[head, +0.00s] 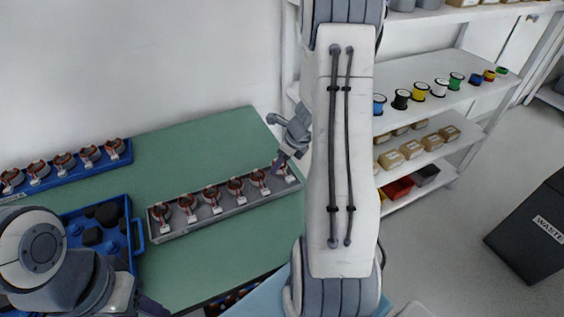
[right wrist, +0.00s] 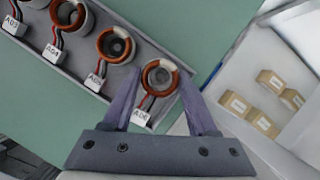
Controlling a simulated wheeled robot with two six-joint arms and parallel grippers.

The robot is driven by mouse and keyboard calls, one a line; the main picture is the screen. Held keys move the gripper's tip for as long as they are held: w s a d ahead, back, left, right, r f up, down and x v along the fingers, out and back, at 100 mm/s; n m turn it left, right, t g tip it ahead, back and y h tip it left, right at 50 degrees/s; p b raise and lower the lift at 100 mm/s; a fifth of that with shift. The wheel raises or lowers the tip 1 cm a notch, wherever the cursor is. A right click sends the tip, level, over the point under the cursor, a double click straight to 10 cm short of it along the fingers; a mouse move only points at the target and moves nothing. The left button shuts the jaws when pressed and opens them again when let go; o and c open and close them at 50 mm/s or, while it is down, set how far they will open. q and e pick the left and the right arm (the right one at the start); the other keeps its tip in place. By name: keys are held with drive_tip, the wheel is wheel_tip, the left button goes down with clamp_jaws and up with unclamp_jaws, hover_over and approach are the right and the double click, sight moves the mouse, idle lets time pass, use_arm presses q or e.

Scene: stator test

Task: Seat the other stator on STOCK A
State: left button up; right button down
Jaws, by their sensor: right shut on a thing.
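A grey tray (head: 228,212) on the green table holds a row of several stators, copper rings with white tags. My right gripper (head: 281,163) is at the tray's far right end. In the right wrist view, its fingers (right wrist: 160,90) are shut on the end stator (right wrist: 160,77), whose tag hangs toward the tray wall. This stator is at the tray's end position; I cannot tell if it touches the floor. A blue tray (head: 70,176) at the left holds several more stators. No STOCK A lettering is readable. My left gripper (head: 140,303) is mostly cut off at the bottom left.
A blue bin (head: 139,232) with dark parts stands at the table's left front. Shelves (head: 440,95) with spools and small boxes stand at the right. A black waste bin (head: 530,232) is on the floor. The green table (head: 190,150) is clear behind the grey tray.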

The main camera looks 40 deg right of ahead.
drive_tip(key=shift+f+b, duration=0.45)
drive_tip(key=shift+f, duration=0.2)
idle(0.4)
drive_tip(key=shift+c, duration=1.7)
unclamp_jaws()
drive_tip(key=shift+r, duration=0.15)
drive_tip(key=shift+r+p, duration=2.45)
drive_tip(key=shift+p, duration=0.1)
drive_tip(key=o, duration=0.3)
drive_tip(key=shift+o, duration=0.2)
drive_tip(key=shift+f, duration=0.1)
